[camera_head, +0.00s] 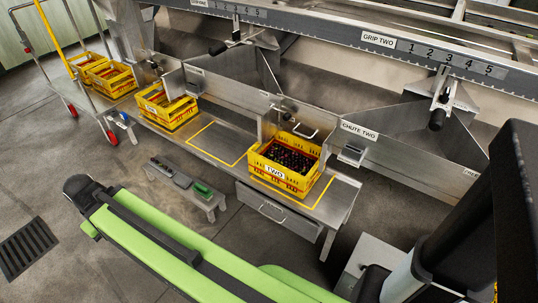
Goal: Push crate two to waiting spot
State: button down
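Crate two (274,175), a yellow crate labelled TWO, stands upright on the metal bench below the chute labelled CHUTE TWO. It is filled with small dark round items. Yellow lines show on the bench at its right and front sides. An empty yellow-outlined rectangle (218,160) lies on the bench to the left of crate two; no label on it is readable. My green arm crosses the lower left, with a dark joint at its far end. My gripper is not in view.
Another yellow crate (167,115) stands on the bench left of the empty outline. Yellow crates sit on a cart (72,98) at far left. A low stool (191,191) with tools stands before the bench. A floor grate (27,248) lies at left.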

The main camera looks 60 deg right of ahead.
aim_at(291, 171)
jog(key=z, duration=0.45)
jog(key=i, duration=1)
jog(key=u, duration=0.05)
